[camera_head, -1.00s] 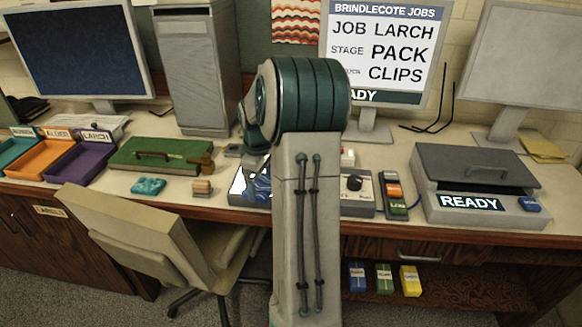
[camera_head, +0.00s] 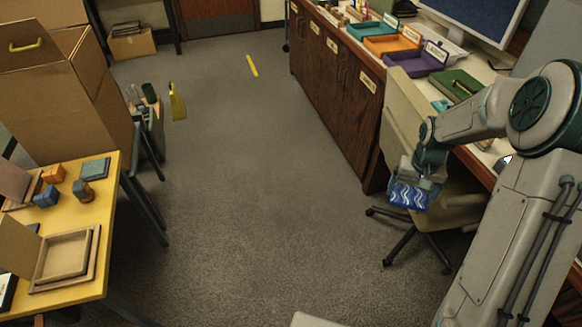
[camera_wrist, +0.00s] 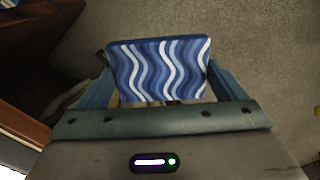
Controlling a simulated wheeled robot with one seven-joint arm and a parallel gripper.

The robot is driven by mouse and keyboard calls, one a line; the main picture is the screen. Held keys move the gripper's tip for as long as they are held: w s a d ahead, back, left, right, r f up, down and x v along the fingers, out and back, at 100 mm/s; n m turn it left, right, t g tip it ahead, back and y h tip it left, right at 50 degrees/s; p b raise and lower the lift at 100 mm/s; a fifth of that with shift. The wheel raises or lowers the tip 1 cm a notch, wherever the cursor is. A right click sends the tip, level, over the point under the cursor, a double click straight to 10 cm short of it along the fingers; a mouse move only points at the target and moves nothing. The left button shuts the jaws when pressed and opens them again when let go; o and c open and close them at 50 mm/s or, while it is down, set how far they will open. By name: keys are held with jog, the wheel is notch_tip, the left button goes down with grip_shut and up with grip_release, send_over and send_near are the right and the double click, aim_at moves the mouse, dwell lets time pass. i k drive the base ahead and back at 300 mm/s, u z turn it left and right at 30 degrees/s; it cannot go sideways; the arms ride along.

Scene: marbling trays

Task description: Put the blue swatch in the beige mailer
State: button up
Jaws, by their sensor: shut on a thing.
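My gripper (camera_head: 424,180) is shut on the blue swatch (camera_head: 409,196), a blue piece with white wavy stripes. It holds the swatch in the air in front of the desk, by the chair. In the wrist view the swatch (camera_wrist: 158,70) sits between the two blue fingers of my gripper (camera_wrist: 160,88), its striped face toward the camera. An open, shallow beige box, which looks like the beige mailer (camera_head: 92,262), stands on the yellow table at the lower left, lid raised on its left side. Its inside looks empty. My gripper is far to the right of it.
The yellow table (camera_head: 108,215) also holds another open box with a pinkish lid (camera_head: 12,182) and several small blocks. A large cardboard box (camera_head: 105,110) stands behind. The beige chair (camera_head: 400,120) is close to my arm. Grey floor (camera_head: 240,220) between table and desk is clear.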

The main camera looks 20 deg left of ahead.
aim_at(67, 258)
jog(key=u, duration=1.95)
jog(key=i, duration=1.15)
jog(key=u, duration=2.05)
jog(key=i, duration=0.45)
